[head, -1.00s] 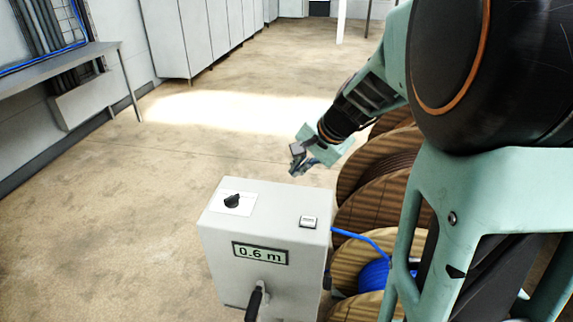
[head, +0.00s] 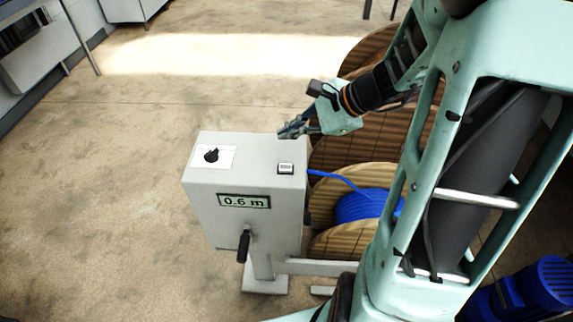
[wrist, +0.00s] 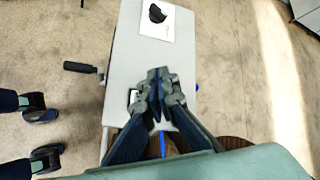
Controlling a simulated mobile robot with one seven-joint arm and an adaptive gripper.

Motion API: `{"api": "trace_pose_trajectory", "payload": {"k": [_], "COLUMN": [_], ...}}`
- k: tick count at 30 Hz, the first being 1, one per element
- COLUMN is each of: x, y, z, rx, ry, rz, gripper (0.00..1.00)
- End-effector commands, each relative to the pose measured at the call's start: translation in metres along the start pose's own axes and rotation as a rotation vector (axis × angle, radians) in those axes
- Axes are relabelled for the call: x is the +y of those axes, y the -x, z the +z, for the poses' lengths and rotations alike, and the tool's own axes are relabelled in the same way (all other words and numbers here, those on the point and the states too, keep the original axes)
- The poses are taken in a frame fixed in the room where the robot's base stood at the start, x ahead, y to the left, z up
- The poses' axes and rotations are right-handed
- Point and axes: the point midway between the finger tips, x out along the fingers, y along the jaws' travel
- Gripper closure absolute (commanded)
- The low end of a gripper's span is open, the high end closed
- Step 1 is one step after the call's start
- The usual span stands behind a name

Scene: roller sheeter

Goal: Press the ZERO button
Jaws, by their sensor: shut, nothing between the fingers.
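The ZERO button (head: 286,168) is a small pale square with a dark frame on the right part of the grey control box's top (head: 240,152). Its lettering is too small to read. My gripper (head: 287,131) is shut and empty, near the far right edge of the box top, beyond the button in the head view and apart from it. In the wrist view, the shut fingertips (wrist: 160,75) show over the box top. The button (wrist: 133,97) shows just left of the fingers, partly hidden by them.
A black rotary knob (head: 211,155) sits on a white plate at the box top's left. The front has a display (head: 243,201) reading 0.6 m and a black crank handle (head: 243,245). Wooden cable reels (head: 350,150) stand close on the right; blue cable (head: 370,205) runs to the box.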

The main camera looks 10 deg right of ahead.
Motion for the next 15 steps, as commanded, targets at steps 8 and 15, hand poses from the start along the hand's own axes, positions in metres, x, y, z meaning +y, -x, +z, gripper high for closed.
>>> {"api": "trace_pose_trajectory", "payload": {"k": [8,15], "x": [0.004,0.017], "y": [-0.005,-0.023], "z": [-0.004,-0.017], "rx": [0.001,0.001], "ry": [0.001,0.002], "rz": [0.001,0.002], "gripper": [1.0,1.0]}}
